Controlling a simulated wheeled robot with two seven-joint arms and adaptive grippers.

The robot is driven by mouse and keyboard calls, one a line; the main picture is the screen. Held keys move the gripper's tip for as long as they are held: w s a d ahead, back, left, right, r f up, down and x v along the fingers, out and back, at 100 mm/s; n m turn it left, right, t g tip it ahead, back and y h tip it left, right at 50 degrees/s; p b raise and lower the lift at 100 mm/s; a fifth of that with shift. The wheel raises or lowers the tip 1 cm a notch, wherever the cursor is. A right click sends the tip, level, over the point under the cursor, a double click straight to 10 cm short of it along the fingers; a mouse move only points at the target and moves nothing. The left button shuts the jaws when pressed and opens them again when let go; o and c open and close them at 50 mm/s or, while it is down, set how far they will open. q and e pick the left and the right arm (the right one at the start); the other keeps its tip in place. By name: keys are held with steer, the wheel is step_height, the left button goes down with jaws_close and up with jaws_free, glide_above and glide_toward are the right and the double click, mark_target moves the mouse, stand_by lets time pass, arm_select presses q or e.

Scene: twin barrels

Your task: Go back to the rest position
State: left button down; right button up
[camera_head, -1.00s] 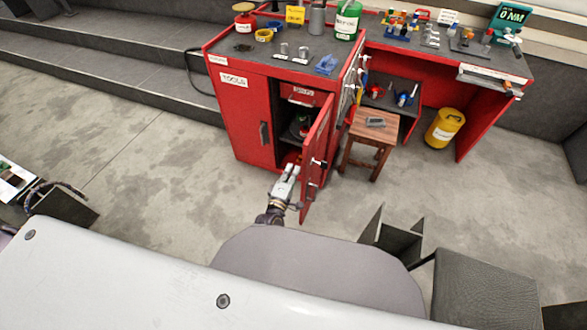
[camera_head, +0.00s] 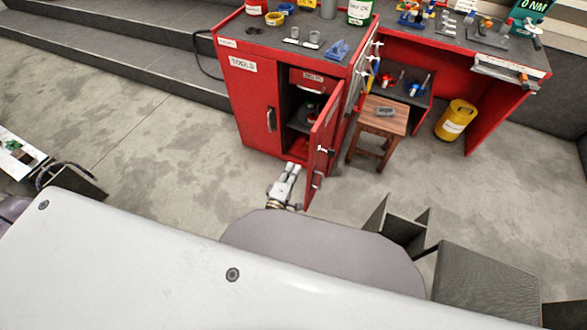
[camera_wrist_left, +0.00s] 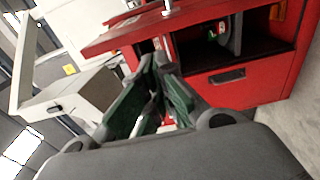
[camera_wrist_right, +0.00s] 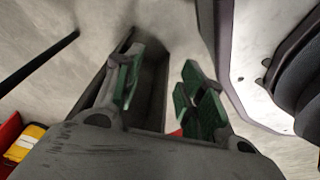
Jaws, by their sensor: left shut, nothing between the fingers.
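My left gripper (camera_head: 292,170) is in front of the red tool cabinet (camera_head: 248,105), near the lower part of its open door (camera_head: 322,145). It is shut and empty, with a small gap visible to the door. In the left wrist view its green-padded fingers (camera_wrist_left: 155,85) point toward the red cabinet front. My right gripper (camera_wrist_right: 163,88) shows only in the right wrist view. Its green-padded fingers are apart, with nothing held between them, over the grey floor. The right arm is not visible in the head view.
The cabinet door stands swung out toward me. A wooden stool (camera_head: 383,118) and a yellow canister (camera_head: 456,120) stand at its right. Dark steps (camera_head: 110,60) run behind on the left. The concrete floor (camera_head: 150,150) at left is clear.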

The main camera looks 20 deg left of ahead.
arm_select(q)
steer(key=shift+s+d+f, duration=0.15)
steer(key=shift+d, duration=0.05)
stand_by(0.3)
